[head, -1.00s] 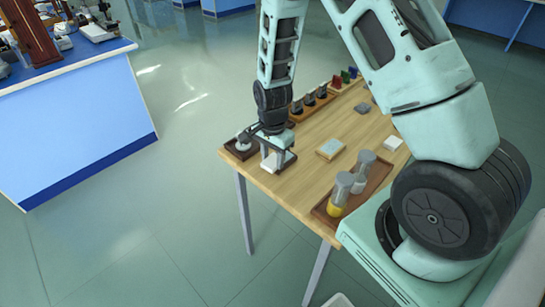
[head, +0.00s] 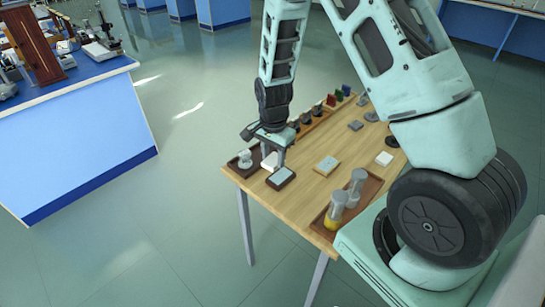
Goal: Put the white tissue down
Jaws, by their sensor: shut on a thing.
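My gripper (head: 272,158) points down over the near-left part of the wooden table (head: 300,190). It is shut on a small white thing, which looks like the white tissue (head: 268,161), partly hidden by the fingers. The tissue is low, close to the tabletop; I cannot tell whether it touches. A dark-edged pad with a pale top (head: 281,178) is just in front of the gripper.
A dark tray (head: 232,168) with a pale round piece is at the left corner. A pale-topped block (head: 327,165) and a white block (head: 384,158) lie apart. A rack with dark pieces stands behind.

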